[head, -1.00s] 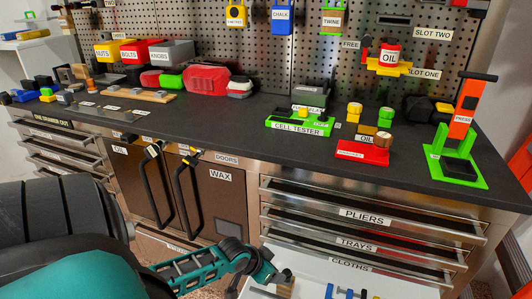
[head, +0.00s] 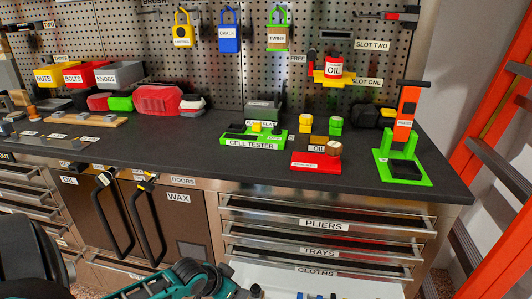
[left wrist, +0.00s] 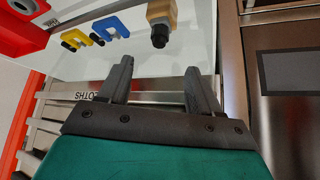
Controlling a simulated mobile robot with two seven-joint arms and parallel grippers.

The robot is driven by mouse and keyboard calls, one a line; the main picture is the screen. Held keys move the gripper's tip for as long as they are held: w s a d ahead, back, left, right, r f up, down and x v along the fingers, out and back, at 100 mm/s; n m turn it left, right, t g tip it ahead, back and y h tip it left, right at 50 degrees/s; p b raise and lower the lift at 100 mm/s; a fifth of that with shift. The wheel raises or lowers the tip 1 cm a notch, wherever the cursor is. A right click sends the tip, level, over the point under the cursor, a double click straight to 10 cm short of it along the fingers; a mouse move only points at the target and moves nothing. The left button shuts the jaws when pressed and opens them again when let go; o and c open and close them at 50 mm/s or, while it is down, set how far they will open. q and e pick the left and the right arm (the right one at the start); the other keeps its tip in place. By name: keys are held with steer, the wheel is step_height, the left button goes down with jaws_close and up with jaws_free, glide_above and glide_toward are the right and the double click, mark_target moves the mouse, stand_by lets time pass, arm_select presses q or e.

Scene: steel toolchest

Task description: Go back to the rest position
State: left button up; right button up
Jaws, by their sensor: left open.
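My left gripper (left wrist: 157,82) is open in the left wrist view, with nothing between its two dark fingers. It is over the edge of an open drawer with a white floor (left wrist: 235,60). In that drawer lie a blue piece (left wrist: 110,27), a yellow piece (left wrist: 76,38) and a tan block with a dark tip (left wrist: 162,15), all apart from the fingers. In the head view my teal left arm (head: 175,283) runs along the bottom edge, and its fingers cannot be made out. My right gripper is not in view.
The open drawer (head: 280,278) juts out below the closed drawer labelled CLOTHS (head: 316,272). Cabinet handles (head: 105,210) stand out from the wax and oil doors. The dark worktop (head: 230,165) carries a green cell tester (head: 252,140) and a green press (head: 402,165). An orange ladder (head: 490,150) leans at the right.

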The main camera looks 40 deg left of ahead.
arm_select(q)
steer(key=s+d+r+t+p, duration=0.1)
steer(key=d+r, duration=0.1)
steer(key=d, duration=0.5)
steer(key=s+d+r+m+t+h+p, duration=0.1)
steer(key=s+d+r, duration=0.1)
steer(key=d, duration=0.4)
steer(key=s+d+r+m+t+p, duration=0.1)
steer(key=s+d+r+t, duration=0.1)
steer(key=d, duration=0.5)
steer(key=shift+d+r+h+p, duration=0.3)
steer(key=shift+r+h, duration=0.1)
steer(key=shift+r, duration=0.35)
steer(key=shift+s, duration=0.1)
